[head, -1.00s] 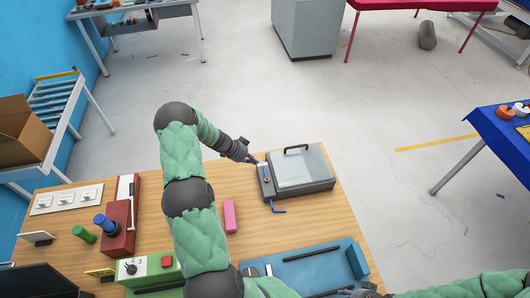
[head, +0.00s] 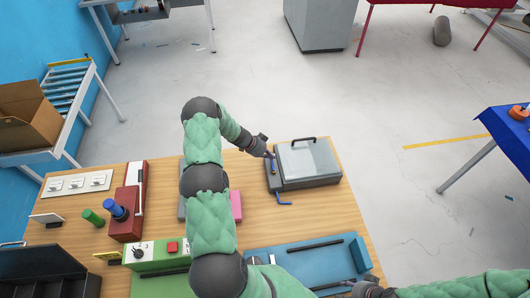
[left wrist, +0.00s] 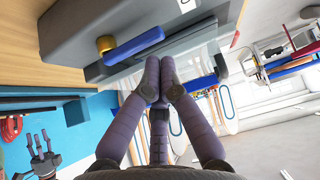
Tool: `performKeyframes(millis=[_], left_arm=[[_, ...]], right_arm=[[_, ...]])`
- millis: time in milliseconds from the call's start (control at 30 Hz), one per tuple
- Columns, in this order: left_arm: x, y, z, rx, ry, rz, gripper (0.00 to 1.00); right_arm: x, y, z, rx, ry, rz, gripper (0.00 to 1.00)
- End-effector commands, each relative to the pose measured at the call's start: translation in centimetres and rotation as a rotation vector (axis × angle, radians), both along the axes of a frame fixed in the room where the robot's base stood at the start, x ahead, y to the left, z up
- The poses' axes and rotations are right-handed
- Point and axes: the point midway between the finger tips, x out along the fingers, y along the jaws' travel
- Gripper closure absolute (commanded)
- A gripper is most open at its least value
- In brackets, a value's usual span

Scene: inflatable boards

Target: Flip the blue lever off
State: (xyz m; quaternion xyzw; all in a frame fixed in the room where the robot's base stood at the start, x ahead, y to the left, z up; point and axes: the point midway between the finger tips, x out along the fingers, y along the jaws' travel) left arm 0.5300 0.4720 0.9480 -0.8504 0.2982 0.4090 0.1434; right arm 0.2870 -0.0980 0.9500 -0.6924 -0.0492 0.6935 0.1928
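A grey box-like device (head: 308,182) with a clear lid and a black handle stands at the table's right back. A short blue lever (left wrist: 135,46) with a yellow pivot lies on its left part, close in front of the left wrist camera. A blue L-shaped crank (head: 285,200) sticks out at the device's front. My left gripper (head: 268,156) is at the device's back left corner; in the left wrist view its fingertips (left wrist: 163,76) are together, empty, just beside the lever with a small gap. My right gripper (left wrist: 42,142) is far off, fingers spread.
A pink block (head: 236,206) lies left of the device. A blue tray (head: 290,259) with black bars lies in front. A red box (head: 127,213), a green panel (head: 165,253) and white switches (head: 78,184) fill the left side. The tabletop between pink block and device is clear.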

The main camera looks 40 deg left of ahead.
Motion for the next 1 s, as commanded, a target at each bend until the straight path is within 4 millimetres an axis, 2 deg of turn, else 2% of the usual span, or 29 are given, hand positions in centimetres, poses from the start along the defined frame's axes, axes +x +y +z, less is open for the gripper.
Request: performKeyframes(millis=[100,300,767,1000], left_arm=[[0.8,-0.7,-1.3,-0.002,0.0,0.0,1.0],[1.4,-1.2,-2.3,-0.001,0.001,0.0,1.0],[1.6,-1.3,-2.5,0.0,0.0,0.001,1.0],[2.5,-1.9,-2.5,0.0,0.0,0.014,1.0]], right_arm=[[0.0,0.0,0.1,0.0,0.0,0.0,0.58],[0.0,0.0,0.2,0.0,0.0,0.0,0.58],[0.0,0.0,0.2,0.0,0.0,0.0,0.58],[0.0,0.0,0.1,0.0,0.0,0.0,0.58]])
